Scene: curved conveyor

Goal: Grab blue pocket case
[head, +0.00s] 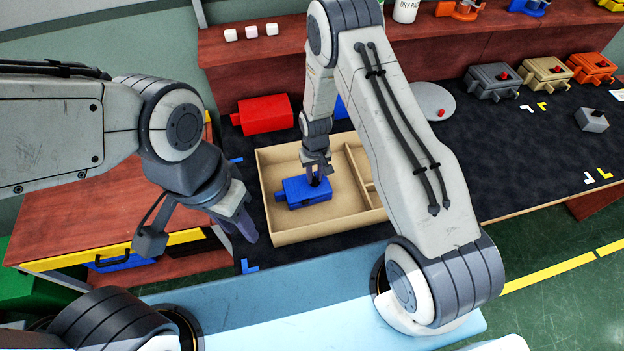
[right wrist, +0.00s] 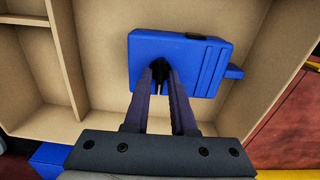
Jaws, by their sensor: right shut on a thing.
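The blue pocket case (head: 304,193) lies in the large left compartment of a tan divided tray (head: 322,234). In the right wrist view the blue pocket case (right wrist: 182,56) shows a small tab on its right side and a dark strip on top. My right gripper (head: 317,181) is over the case, its fingers closed on a small dark knob on the case. The right wrist view shows the fingertips (right wrist: 160,78) together at this knob. My left gripper (head: 240,215) hangs left of the tray, away from the case; its finger gap is unclear.
A red case (head: 266,114) lies behind the tray. Another blue thing (head: 340,106) is partly hidden behind my right arm. A grey disc (head: 433,102) and several coloured cases stand further right. The dark conveyor top right of the tray has clear room (head: 500,160).

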